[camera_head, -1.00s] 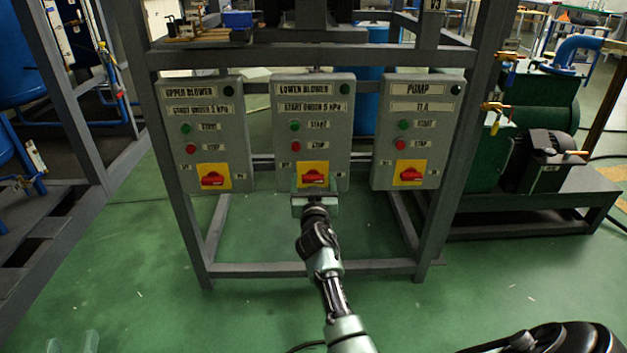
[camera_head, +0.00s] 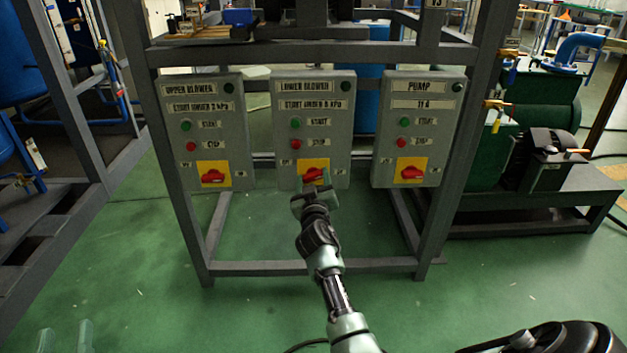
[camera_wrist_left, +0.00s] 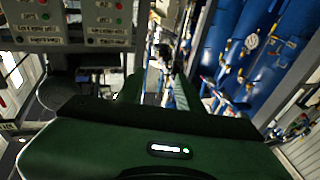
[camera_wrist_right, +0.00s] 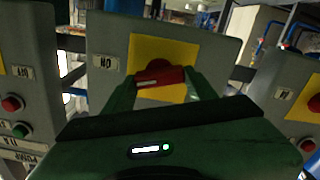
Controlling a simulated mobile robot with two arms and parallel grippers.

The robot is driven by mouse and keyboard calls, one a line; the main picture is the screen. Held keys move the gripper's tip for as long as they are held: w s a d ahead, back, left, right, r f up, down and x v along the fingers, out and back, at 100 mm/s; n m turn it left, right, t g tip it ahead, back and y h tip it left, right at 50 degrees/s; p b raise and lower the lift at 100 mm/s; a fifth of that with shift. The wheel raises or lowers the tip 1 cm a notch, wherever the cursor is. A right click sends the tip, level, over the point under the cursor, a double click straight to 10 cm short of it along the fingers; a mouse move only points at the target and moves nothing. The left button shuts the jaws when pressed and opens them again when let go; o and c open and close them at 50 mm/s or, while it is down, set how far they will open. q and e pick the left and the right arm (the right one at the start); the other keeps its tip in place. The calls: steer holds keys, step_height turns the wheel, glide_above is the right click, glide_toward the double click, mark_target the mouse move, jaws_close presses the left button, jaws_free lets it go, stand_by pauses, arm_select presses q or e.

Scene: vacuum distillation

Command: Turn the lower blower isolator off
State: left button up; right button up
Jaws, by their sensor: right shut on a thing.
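The lower blower box (camera_head: 337,140) is the middle of three grey control boxes. Its isolator is a red handle (camera_head: 313,176) on a yellow plate, partly hidden by my gripper in the head view. My right gripper (camera_head: 311,187) is shut on this handle. In the right wrist view the red handle (camera_wrist_right: 160,76) lies between the fingertips, tilted against the edges of its yellow plate (camera_wrist_right: 175,48). My left gripper (camera_head: 66,330) is at the bottom left of the head view, fingers apart and empty, far from the boxes.
The upper blower box (camera_head: 207,130) is to the left and the pump box (camera_head: 420,128) to the right, each with a red isolator handle. The boxes hang on a grey metal frame (camera_head: 310,268). Green machinery (camera_head: 545,110) stands at the right. Open green floor lies in front.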

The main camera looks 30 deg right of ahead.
steer(key=shift+n, duration=1.9)
steer(key=shift+a+n, duration=0.1)
steer(key=shift+n, duration=1.7)
steer(key=n+p, duration=0.1)
steer(key=n, duration=0.2)
steer(key=shift+w, duration=0.1)
arm_select(q)
step_height(320, 180, down, 8)
steer(key=a+g+y, duration=0.1)
steer(key=g, duration=0.3)
steer(key=shift+s+a+r+g+p, duration=0.15)
steer(key=shift+s+g+p, duration=0.15)
steer(key=shift+s+p, duration=0.1)
arm_select(e)
steer(key=shift+f+n, duration=0.15)
steer(key=shift+n, duration=1.65)
arm_select(q)
steer(key=shift+y, duration=0.3)
arm_select(e)
steer(key=o, duration=1.4)
steer(key=shift+c, duration=0.2)
